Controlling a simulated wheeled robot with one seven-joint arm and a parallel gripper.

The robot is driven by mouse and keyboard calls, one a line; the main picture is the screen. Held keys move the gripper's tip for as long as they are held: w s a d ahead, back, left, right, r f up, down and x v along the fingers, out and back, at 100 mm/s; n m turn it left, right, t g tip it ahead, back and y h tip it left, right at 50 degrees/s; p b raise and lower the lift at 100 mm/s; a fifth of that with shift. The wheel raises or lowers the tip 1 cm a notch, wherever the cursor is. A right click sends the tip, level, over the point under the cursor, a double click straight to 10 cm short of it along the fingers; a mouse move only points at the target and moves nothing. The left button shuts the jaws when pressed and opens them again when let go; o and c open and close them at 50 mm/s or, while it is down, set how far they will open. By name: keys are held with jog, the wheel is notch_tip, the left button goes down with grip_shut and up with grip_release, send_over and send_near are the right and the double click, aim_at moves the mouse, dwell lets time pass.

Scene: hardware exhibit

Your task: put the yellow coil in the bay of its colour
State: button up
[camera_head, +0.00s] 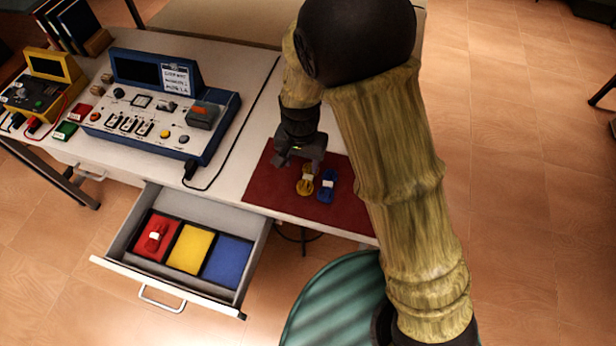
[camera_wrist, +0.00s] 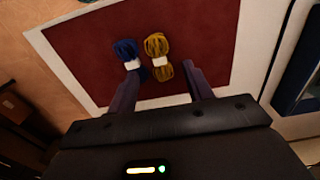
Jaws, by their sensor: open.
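The yellow coil (camera_head: 305,184) lies on the dark red mat (camera_head: 345,209) on the table, with a white band around its middle. It also shows in the wrist view (camera_wrist: 158,46), just beyond my fingertips. The blue coil (camera_head: 327,187) lies close beside it and shows to its left in the wrist view (camera_wrist: 126,50). My gripper (camera_head: 301,158) is open and empty, above the mat by the yellow coil. The open drawer has a red bay (camera_head: 142,246) holding a red coil (camera_head: 155,236), a yellow bay (camera_head: 190,248) and a blue bay (camera_head: 228,262); the yellow and blue bays are empty.
A blue instrument panel (camera_head: 150,128) with a cable stands on the table at left. A yellow device (camera_head: 42,88) is farther left. The drawer front (camera_head: 165,287) juts out below the table. A green striped round seat (camera_head: 335,305) is near my arm.

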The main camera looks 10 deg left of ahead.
send_over(306, 183)
jog(key=f, duration=0.5)
jog(key=shift+s+a+f, duration=0.1)
jog(key=shift+s+a, duration=0.25)
jog(key=f, duration=0.2)
jog(key=f+p, duration=0.1)
jog(key=f, duration=0.1)
jog(key=shift+w+d+f, duration=0.1)
jog(key=shift+w+d, duration=0.2)
jog(key=shift+d, duration=0.1)
jog(key=shift+f, duration=0.5)
jog(key=c, duration=0.8)
